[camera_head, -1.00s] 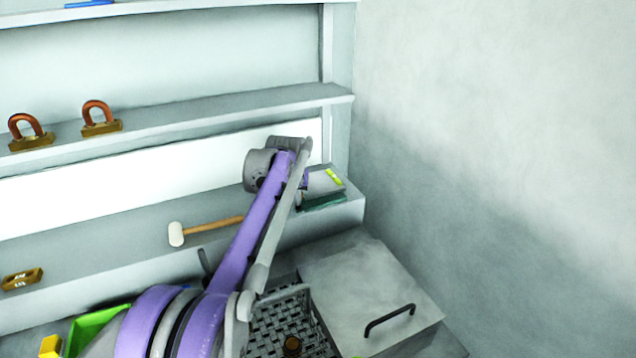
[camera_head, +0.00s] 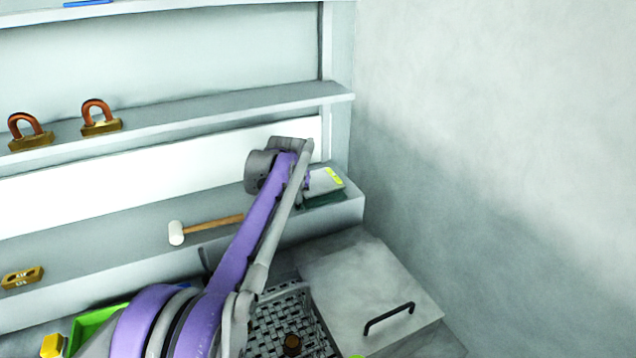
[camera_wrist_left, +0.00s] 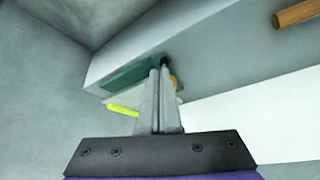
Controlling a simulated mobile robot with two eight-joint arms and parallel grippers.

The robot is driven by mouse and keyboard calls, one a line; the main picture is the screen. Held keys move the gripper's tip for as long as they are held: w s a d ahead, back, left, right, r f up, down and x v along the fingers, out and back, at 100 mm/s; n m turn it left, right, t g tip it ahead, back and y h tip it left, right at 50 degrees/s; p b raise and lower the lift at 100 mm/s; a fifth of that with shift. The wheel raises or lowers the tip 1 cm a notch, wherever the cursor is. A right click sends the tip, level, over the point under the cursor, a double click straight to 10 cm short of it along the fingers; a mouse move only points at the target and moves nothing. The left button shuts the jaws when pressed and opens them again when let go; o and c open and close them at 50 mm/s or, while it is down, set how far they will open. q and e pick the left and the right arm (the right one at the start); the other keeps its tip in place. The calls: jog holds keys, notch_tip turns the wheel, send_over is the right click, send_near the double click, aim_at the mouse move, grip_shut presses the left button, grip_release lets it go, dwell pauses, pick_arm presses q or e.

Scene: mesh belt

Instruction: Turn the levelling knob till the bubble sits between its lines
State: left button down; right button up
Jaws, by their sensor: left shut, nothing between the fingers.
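The levelling device stands at the right end of the lower ledge in the head view. It has a pale plate (camera_head: 325,182), a dark teal base (camera_head: 325,199) and a yellow-green vial (camera_head: 334,176). The vial (camera_wrist_left: 123,109) also shows in the left wrist view, beside the teal base (camera_wrist_left: 135,74). The bubble and its lines are too small to read. My left gripper (camera_wrist_left: 160,72) is shut and empty, its fingertips at the device, near a small dark part and an orange part. I cannot tell which is the knob, or whether the fingers touch it. My right gripper is not in view.
A mallet (camera_head: 205,228) lies on the ledge, left of my forearm. Below are a dark mesh basket (camera_head: 268,342) and a grey box lid with a black handle (camera_head: 388,318). A wall closes off the right.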

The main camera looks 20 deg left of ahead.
pick_arm(q)
notch_tip(320, 180, up, 7)
jog(key=p, duration=0.3)
jog(key=shift+s+d+f, duration=0.2)
jog(key=shift+s+d, duration=0.05)
jog(key=shift+s, duration=0.1)
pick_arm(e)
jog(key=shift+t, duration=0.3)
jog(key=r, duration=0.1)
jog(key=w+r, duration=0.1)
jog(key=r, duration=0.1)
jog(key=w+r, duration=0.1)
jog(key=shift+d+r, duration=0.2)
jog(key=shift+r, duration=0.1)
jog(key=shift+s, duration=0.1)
